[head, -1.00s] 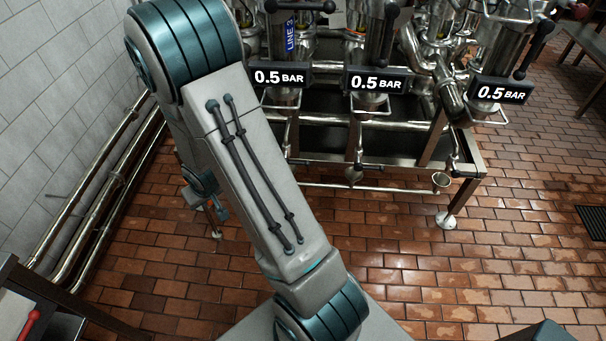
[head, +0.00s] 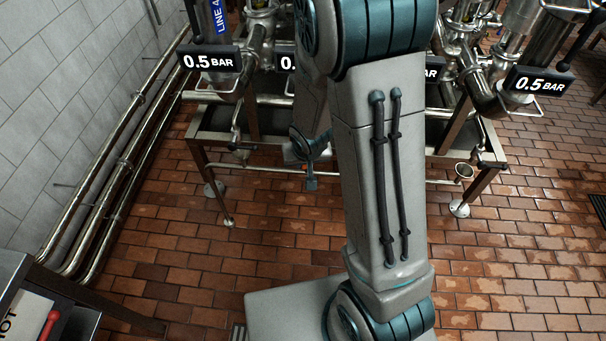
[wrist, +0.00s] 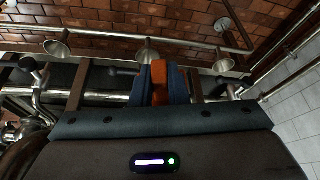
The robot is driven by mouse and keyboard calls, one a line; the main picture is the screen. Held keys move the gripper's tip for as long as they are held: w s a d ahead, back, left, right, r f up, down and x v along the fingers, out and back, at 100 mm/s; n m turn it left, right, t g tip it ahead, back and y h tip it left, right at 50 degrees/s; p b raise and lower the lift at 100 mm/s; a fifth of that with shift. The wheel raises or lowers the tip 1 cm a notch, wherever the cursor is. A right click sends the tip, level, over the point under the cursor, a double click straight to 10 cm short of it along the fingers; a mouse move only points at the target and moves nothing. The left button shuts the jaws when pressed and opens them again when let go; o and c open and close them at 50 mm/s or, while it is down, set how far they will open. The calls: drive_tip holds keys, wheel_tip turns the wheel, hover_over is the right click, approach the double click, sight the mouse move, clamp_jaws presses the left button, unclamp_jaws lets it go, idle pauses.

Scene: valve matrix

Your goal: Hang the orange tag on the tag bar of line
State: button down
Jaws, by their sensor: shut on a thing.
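The orange tag (wrist: 158,76) shows in the wrist view as an orange piece between the blue fingers of my gripper (wrist: 160,84), which is shut on it. Its full shape is hidden by the fingers. In the head view my gripper (head: 311,180) is small and low in front of the valve rack, partly behind my arm. The tag cannot be made out clearly there. A blue LINE 4 label (head: 219,14) is on the leftmost valve column. Other line labels are hidden or out of frame. I cannot tell surely which part is a tag bar.
Black 0.5 BAR signs (head: 209,60) hang along the rack; my arm covers the middle ones. Pipes (head: 110,170) run along the left wall. A table (head: 40,300) with a red-handled item stands at lower left. Brick floor (head: 530,250) is open at right.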

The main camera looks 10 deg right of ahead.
drive_tip(key=shift+s+a+r+m+h+b, duration=0.65)
drive_tip(key=shift+s+a+r+m, duration=0.95)
drive_tip(key=shift+s+r, duration=1.95)
drive_tip(key=w+d+f+p, duration=0.1)
drive_tip(key=w+d, duration=0.1)
drive_tip(key=w, duration=0.5)
drive_tip(key=w+d+f+p, duration=0.1)
drive_tip(key=w+d, duration=0.1)
drive_tip(key=w, duration=0.5)
drive_tip(key=shift+d+f, duration=0.3)
drive_tip(key=shift+d, duration=0.05)
drive_tip(key=c, duration=1.3)
unclamp_jaws()
drive_tip(key=shift+c, duration=0.2)
drive_tip(key=shift+r, duration=0.1)
